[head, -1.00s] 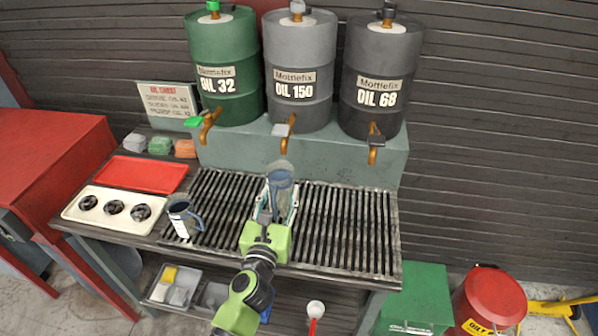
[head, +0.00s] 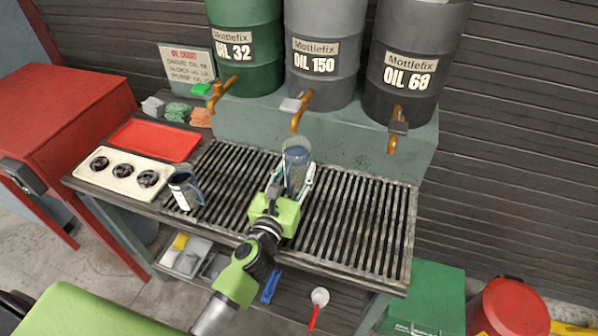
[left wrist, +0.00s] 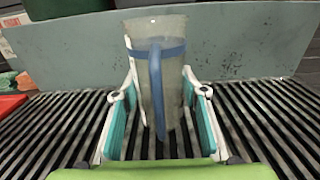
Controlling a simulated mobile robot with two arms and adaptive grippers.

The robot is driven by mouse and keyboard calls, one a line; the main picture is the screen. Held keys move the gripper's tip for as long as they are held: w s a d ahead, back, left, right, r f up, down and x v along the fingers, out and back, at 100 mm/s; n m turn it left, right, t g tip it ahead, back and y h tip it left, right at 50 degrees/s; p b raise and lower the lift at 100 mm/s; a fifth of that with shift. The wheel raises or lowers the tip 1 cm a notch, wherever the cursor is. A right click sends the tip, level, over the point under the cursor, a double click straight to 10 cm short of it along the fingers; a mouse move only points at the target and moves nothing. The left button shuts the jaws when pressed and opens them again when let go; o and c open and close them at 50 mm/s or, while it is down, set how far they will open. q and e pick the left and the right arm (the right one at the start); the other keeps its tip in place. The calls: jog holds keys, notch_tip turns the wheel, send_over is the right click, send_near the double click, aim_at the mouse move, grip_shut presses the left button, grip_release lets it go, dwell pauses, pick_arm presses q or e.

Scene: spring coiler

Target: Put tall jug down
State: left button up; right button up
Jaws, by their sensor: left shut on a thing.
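The tall jug (head: 296,170) is see-through grey with a blue band and a blue handle. It is upright over the slatted rack (head: 365,225), below the tap of the OIL 150 drum. My left gripper (head: 290,188) is shut on it, with a finger on each side. The left wrist view shows the jug (left wrist: 172,85) between the two fingers (left wrist: 160,115), its handle facing me. Its lower end is at or just above the slats; I cannot tell whether it touches them. My right gripper is not in view.
A smaller jug (head: 183,190) stands on the rack's left part. A red tray (head: 155,141) and a cream panel with three dark knobs (head: 120,170) lie further left. Taps (head: 302,105) stick out above the rack's back. The rack's right part is clear.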

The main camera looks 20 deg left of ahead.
pick_arm(q)
jog(key=shift+s+a, duration=0.1)
jog(key=shift+a, duration=0.1)
jog(key=shift+f, duration=0.1)
jog(key=o, duration=1.3)
jog(key=shift+c, duration=0.2)
jog(key=shift+o, duration=0.3)
jog(key=shift+d, duration=0.1)
jog(key=shift+s, duration=0.3)
jog(key=s+b, duration=0.1)
jog(key=s, duration=0.4)
jog(key=s+b, duration=0.1)
jog(key=s, duration=0.4)
jog(key=shift+a, duration=0.2)
jog(key=shift+s+b, duration=0.45)
jog(key=shift+s, duration=0.25)
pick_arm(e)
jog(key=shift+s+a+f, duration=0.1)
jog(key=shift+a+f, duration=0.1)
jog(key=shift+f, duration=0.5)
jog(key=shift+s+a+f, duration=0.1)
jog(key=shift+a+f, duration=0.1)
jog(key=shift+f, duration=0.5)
